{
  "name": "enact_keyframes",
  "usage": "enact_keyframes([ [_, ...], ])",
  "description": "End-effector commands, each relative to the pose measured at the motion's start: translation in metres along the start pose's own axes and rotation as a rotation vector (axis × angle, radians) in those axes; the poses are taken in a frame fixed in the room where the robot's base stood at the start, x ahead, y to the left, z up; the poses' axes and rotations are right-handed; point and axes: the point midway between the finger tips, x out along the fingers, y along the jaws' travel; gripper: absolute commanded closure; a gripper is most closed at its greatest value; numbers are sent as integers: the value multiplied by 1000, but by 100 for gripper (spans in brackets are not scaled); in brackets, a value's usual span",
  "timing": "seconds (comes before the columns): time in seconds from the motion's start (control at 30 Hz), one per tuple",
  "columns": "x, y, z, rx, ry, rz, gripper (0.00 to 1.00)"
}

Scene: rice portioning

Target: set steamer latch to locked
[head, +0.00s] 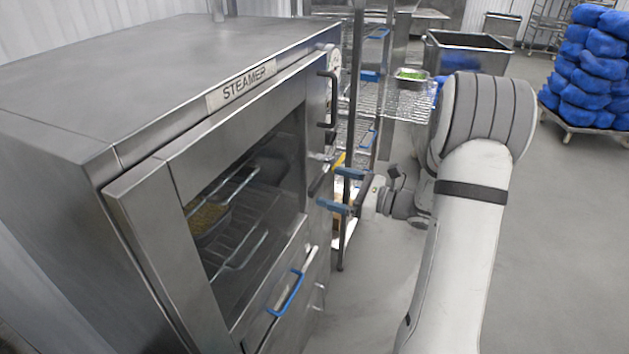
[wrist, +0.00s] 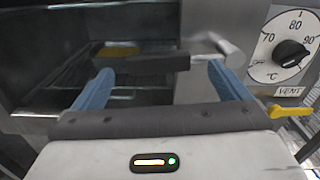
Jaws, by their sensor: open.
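The steamer (head: 150,75) stands at the left in the head view, its glass-windowed door appearing shut. Its latch (head: 321,181) is a dark grip on the door's right side. In the wrist view the latch (wrist: 140,64) lies about level, its grip pointing left from a metal pivot at the right. My gripper (head: 341,190) is open with blue fingers, facing the latch. In the wrist view my gripper (wrist: 160,72) has one finger near each end of the latch. I cannot tell whether either finger touches it.
A yellow vent lever (wrist: 289,110) and a temperature dial (wrist: 291,54) are right of the latch. A dark vertical door handle (head: 328,98) is above. A wire rack (head: 405,104) with a tray of green food (head: 411,78) stands behind.

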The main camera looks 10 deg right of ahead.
Motion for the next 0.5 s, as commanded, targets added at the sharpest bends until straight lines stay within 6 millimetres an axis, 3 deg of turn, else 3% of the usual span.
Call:
enact_keyframes([
  [0.23,40,1,2,0,1,5,5],
  [0.5,55,1,0,-2,3,3,5],
])
